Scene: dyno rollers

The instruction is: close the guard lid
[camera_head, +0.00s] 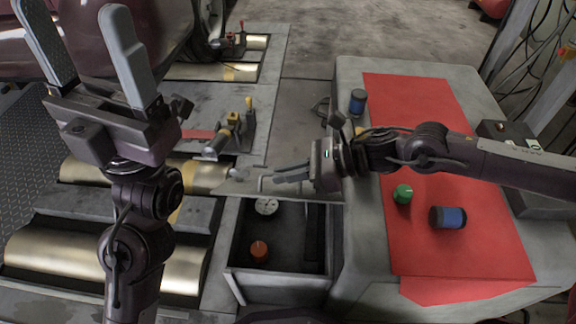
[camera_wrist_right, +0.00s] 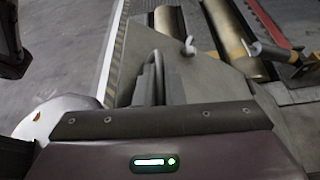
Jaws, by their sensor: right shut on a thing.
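The guard lid appears to be the flat grey plate (camera_head: 235,188) at the far side of an open box (camera_head: 232,250); it looks raised, with the box uncovered. My right gripper (camera_head: 276,177) is shut at this plate, and in the right wrist view its fingers (camera_wrist_right: 155,75) are closed together against the grey plate (camera_wrist_right: 200,85). My left gripper (camera_head: 88,50) is held high at the upper left, fingers wide apart and empty.
Inside the box are a round white dial (camera_head: 266,206) and an orange-red knob (camera_head: 259,250). The bench (camera_head: 355,270) at right has a red mat (camera_head: 460,265) with a green knob (camera_head: 403,194) and a blue-black cylinder (camera_head: 448,217). Brass rollers (camera_head: 90,260) lie at left.

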